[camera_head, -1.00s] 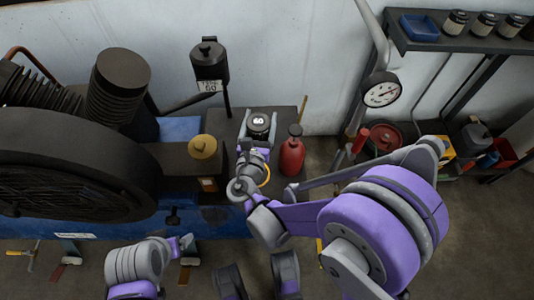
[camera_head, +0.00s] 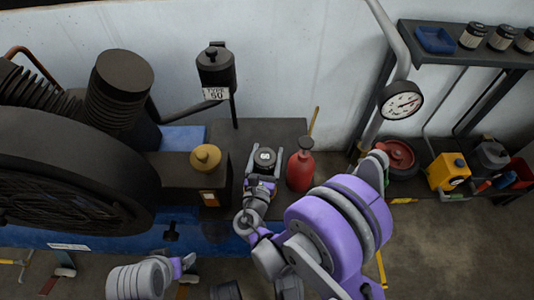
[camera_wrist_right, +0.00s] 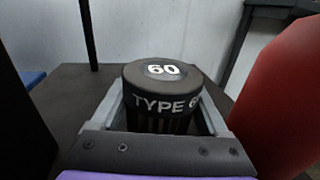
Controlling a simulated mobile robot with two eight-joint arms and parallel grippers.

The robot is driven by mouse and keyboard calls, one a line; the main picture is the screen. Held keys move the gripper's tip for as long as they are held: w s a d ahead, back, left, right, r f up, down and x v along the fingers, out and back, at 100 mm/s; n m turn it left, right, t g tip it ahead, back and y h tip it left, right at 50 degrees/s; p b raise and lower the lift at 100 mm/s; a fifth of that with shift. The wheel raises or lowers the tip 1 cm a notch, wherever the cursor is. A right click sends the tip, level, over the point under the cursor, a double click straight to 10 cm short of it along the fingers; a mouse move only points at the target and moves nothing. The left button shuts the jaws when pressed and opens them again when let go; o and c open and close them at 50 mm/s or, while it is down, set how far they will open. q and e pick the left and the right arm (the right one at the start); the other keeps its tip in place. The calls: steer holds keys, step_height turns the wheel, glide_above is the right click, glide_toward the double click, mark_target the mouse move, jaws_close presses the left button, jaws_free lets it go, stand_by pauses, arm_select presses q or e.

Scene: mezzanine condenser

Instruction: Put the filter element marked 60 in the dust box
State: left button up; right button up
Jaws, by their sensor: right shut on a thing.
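The filter element marked 60 (camera_head: 264,158) is a dark cylinder with a white cap label. It also shows in the right wrist view (camera_wrist_right: 160,95), upright, with TYPE and a partly cut-off number on its side. My right gripper (camera_head: 262,178) is shut on it, one finger on each side. The lower part of the element is hidden by the gripper. My left arm shows at the bottom left, and its gripper end (camera_head: 183,264) is too small to read. I cannot tell which container is the dust box.
A red bottle (camera_head: 300,170) stands close right of the element. A dark canister (camera_head: 216,70) labelled TYPE 50 hangs behind. A yellow-capped part (camera_head: 206,158) is left. A shelf (camera_head: 455,55) holds a blue tray (camera_head: 436,40) and several filters. A gauge (camera_head: 402,100) stands between.

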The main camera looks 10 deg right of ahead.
steer(key=shift+f, duration=0.15)
steer(key=o, duration=1.3)
